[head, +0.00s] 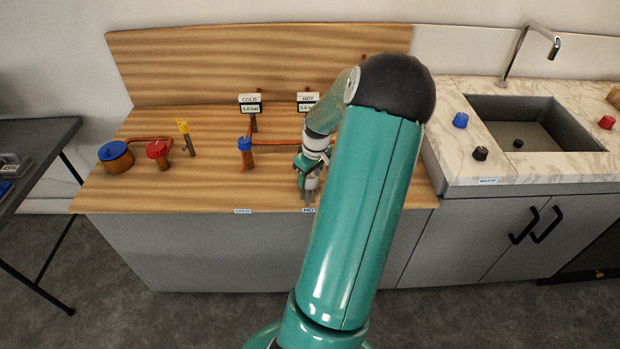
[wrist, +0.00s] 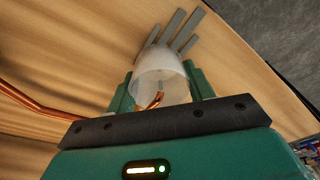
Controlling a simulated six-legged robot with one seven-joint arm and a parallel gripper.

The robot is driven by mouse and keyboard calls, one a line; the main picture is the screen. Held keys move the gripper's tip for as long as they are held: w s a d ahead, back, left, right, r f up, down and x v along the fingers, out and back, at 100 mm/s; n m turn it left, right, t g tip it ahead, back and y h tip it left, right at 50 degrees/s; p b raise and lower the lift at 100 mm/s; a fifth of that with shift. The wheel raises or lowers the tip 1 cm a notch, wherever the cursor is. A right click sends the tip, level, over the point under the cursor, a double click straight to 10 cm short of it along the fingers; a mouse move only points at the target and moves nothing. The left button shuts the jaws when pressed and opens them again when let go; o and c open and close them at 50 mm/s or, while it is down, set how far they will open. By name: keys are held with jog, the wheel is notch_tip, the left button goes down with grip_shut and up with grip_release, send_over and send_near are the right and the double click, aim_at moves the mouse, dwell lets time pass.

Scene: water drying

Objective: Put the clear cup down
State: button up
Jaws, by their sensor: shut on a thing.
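The clear cup (wrist: 160,78) shows in the wrist view as a translucent, whitish cup between the fingers of my gripper. A copper-coloured pipe end shows through or at its near side. My gripper (head: 309,192) is shut on the cup and is near the front edge of the wooden counter (head: 210,185), close to the HOT label. In the head view the cup is too small and covered to make out. I cannot tell whether its base touches the counter.
A blue-topped tap (head: 245,145) stands left of my gripper, with COLD (head: 250,104) and HOT (head: 308,101) displays behind. A blue-lidded copper pot (head: 116,157), red valve (head: 158,153) and yellow-handled piece (head: 184,130) stand further left. A sink (head: 525,125) is at right. The front left counter is clear.

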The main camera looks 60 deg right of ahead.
jog(key=shift+f, duration=0.7)
jog(key=shift+f, duration=0.1)
jog(key=o, duration=0.9)
jog(key=shift+o, duration=0.2)
notch_tip(320, 180, up, 12)
jog(key=s, duration=0.1)
jog(key=shift+s+a, duration=0.35)
jog(key=shift+s, duration=0.05)
